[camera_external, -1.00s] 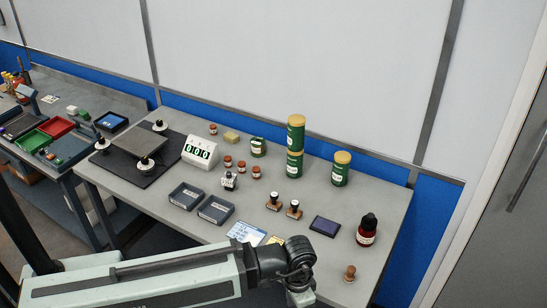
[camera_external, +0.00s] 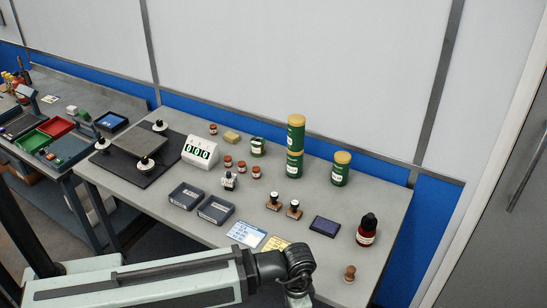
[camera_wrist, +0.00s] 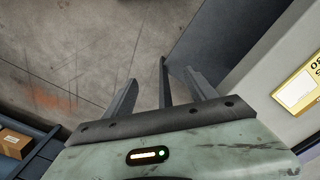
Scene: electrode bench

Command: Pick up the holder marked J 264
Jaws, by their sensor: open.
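No marking J 264 can be read in either view, so I cannot tell which thing is that holder. Two shallow dark trays (camera_external: 216,209) lie near the front edge. My gripper (camera_wrist: 163,80) is open and empty in the wrist view, pointing at bare floor. In the external view my arm lies across the front of the bench, and its fingers cannot be made out.
Green tins with yellow lids (camera_external: 340,169) stand at the back, two stacked. A dark red-labelled bottle (camera_external: 367,232), a purple pad (camera_external: 325,226) and a wooden knob (camera_external: 349,273) are at the right. A counter reading 000 (camera_external: 200,152) and small brown jars stand mid-bench. A box (camera_wrist: 12,143) shows at lower left.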

